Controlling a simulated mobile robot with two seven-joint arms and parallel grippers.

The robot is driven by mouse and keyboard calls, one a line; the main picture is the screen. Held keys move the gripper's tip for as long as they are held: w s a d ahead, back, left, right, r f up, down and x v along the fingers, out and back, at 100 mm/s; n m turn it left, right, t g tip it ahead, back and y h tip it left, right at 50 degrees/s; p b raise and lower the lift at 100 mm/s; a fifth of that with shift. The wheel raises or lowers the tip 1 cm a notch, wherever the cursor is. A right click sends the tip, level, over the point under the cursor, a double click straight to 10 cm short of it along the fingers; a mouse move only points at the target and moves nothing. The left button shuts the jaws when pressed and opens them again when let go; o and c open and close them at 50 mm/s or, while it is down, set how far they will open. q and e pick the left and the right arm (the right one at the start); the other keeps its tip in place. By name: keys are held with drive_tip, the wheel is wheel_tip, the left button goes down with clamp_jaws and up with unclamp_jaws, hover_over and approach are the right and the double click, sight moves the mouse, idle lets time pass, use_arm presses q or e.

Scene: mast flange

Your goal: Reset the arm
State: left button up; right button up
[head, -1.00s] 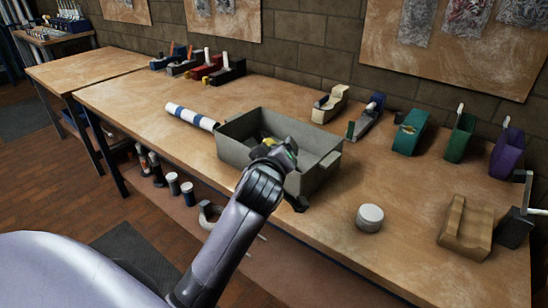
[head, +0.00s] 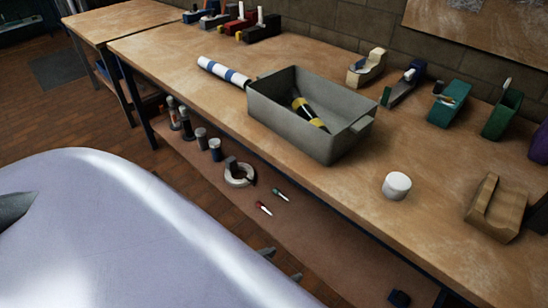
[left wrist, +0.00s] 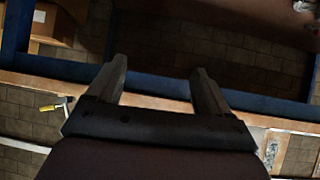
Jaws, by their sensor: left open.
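My left gripper shows only by its dark fingertips (head: 281,264) past the edge of my own body in the head view, low in front of the workbench. In the left wrist view its two fingers (left wrist: 159,82) stand wide apart with nothing between them. The rest of the left arm is hidden in the head view. My right gripper is in neither view.
A grey bin (head: 289,121) holding a black and yellow item (head: 308,113) stands on the workbench (head: 190,112). A white round container (head: 397,186) and tape dispensers (head: 366,67) stand further right. The lower shelf (head: 315,241) holds several small things.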

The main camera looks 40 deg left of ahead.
use_arm(q)
drive_tip(key=shift+s+d+f+m, duration=0.2)
drive_tip(key=shift+s+f, duration=0.1)
drive_tip(key=shift+s, duration=0.35)
drive_tip(key=shift+s+d+f+m, duration=0.1)
drive_tip(key=shift+s+f+m, duration=0.15)
drive_tip(key=shift+s, duration=0.4)
drive_tip(key=shift+a, duration=0.1)
